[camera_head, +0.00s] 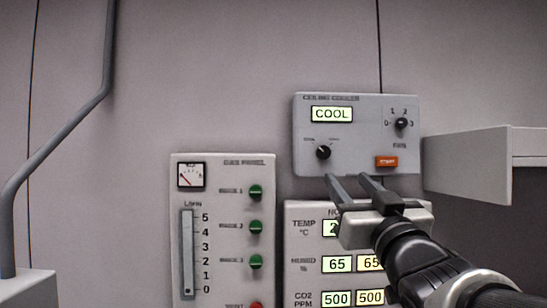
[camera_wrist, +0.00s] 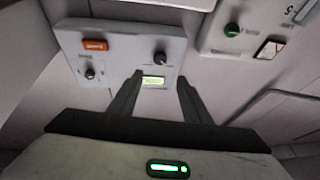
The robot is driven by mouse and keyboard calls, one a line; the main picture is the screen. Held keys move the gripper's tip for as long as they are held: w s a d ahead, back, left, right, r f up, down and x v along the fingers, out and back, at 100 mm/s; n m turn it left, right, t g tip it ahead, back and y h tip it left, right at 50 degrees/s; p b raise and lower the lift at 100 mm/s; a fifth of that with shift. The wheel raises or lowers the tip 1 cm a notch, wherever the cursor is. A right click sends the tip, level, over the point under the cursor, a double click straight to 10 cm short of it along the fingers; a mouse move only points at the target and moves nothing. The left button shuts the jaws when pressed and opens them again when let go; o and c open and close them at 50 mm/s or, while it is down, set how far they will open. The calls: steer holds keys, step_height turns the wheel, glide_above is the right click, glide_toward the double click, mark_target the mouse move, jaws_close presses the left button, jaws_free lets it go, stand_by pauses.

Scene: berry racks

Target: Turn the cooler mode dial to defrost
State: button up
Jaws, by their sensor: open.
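The ceiling cooler panel (camera_head: 345,165) is a grey box on the wall in the head view. Its lit display (camera_head: 332,114) reads COOL. The black mode dial (camera_head: 323,152) sits below the display at the left, with small labels too blurred to read fully. My gripper (camera_head: 348,178) is open and empty, just below and to the right of the mode dial, apart from it. In the wrist view the panel (camera_wrist: 115,50) appears upside down. The mode dial (camera_wrist: 160,58) shows beyond the fingers (camera_wrist: 158,80), and the display (camera_wrist: 153,80) lies between them.
A fan dial (camera_head: 401,124) and orange button (camera_head: 386,161) are on the panel's right. A gas panel (camera_head: 225,162) with green knobs stands left. A readout panel (camera_head: 300,215) is below, partly behind my gripper. A grey box or shelf (camera_head: 468,165) juts out at right.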

mark_target(325, 154)
steer(key=p+x, duration=0.2)
steer(key=x, duration=1.1)
steer(key=shift+w+p, duration=0.2)
steer(key=shift+p, duration=0.1)
steer(key=c, duration=1)
steer(key=shift+c, duration=0.2)
